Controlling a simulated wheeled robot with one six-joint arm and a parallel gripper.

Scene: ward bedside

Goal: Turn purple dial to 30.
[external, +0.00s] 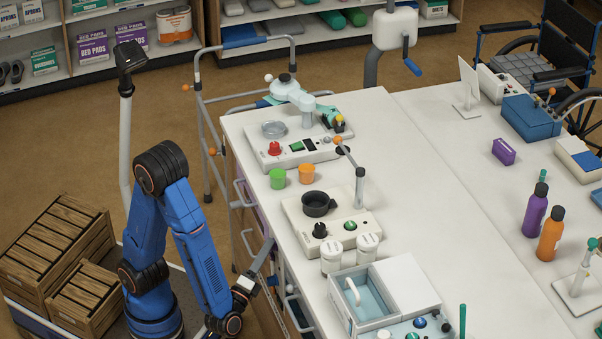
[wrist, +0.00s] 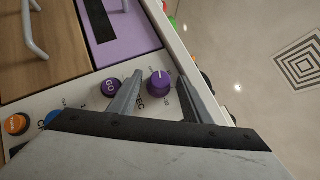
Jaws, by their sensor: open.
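The purple dial (wrist: 160,83) is a round knob with a pale pointer line, on a white control panel (wrist: 85,97) in the wrist view. The pointer aims roughly toward the top of the picture. My gripper (wrist: 160,76) is open, with one grey finger on each side of the dial. I cannot tell whether the fingers touch it. In the external view my gripper (external: 268,244) is at the side of the white counter, by the drawer fronts, and the purple dial is hidden there.
A purple GO button (wrist: 111,87) sits just left of the dial, close to the left finger. A blue button (wrist: 54,118) and an orange button (wrist: 16,124) are farther left. A purple panel (wrist: 118,28) adjoins above. The counter (external: 400,150) holds several devices and cups.

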